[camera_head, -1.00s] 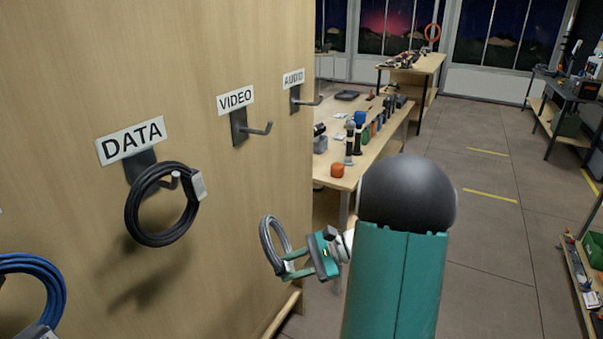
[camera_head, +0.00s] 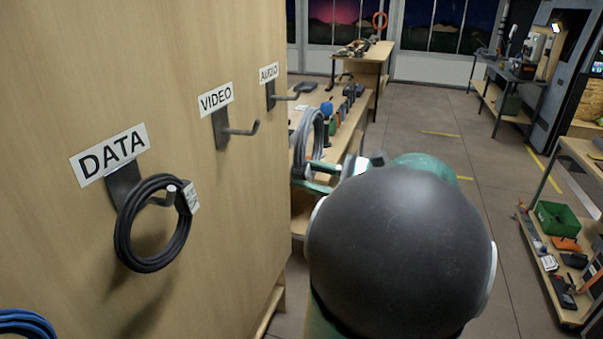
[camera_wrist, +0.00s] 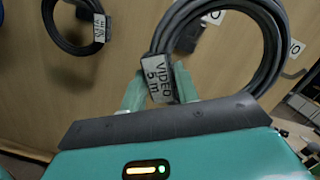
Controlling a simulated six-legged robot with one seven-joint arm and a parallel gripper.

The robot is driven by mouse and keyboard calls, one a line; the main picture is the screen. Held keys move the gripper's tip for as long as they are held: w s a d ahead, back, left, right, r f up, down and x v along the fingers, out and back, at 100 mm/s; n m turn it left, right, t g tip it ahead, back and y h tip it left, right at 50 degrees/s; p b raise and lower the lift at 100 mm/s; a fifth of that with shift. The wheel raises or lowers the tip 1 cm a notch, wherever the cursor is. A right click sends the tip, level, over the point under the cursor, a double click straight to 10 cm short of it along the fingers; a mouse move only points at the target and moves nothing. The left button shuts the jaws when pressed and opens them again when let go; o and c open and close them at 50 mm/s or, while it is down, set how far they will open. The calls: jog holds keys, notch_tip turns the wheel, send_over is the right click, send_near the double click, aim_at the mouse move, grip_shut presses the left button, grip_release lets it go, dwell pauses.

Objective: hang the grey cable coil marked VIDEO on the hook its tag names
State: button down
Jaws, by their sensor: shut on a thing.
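The grey cable coil (camera_head: 311,130) is held in my gripper (camera_head: 312,180), to the right of the wooden panel's edge and clear of the hooks. In the wrist view the coil (camera_wrist: 270,50) rises above the jaws, and my gripper (camera_wrist: 160,95) is shut at its tag (camera_wrist: 161,78), which reads VIDEO 5 m. The VIDEO hook (camera_head: 240,130) is a bare grey metal hook under the VIDEO label (camera_head: 215,98). The coil is right of this hook and a little apart from it in the picture. My arm hides part of the gripper in the head view.
A black coil (camera_head: 130,230) hangs on the DATA hook (camera_head: 168,193), left of the VIDEO hook. The AUDIO hook (camera_head: 287,97) is bare, to its right. A blue coil (camera_head: 25,321) shows at bottom left. A cluttered bench (camera_head: 345,135) stands behind the panel.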

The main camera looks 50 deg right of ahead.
jog(key=shift+w+a+r, duration=0.15)
jog(key=shift+w, duration=0.15)
jog(key=w+a+f, duration=0.1)
jog(key=w+a, duration=0.1)
jog(key=w, duration=0.5)
jog(key=w+a+f, duration=0.1)
jog(key=w+a, duration=0.2)
jog(key=w, duration=0.4)
jog(key=shift+w+f, duration=0.25)
jog(key=shift+f, duration=0.15)
dwell(0.9)
jog(key=c, duration=1)
grip_release()
jog(key=shift+f, duration=0.1)
jog(key=shift+o, duration=0.2)
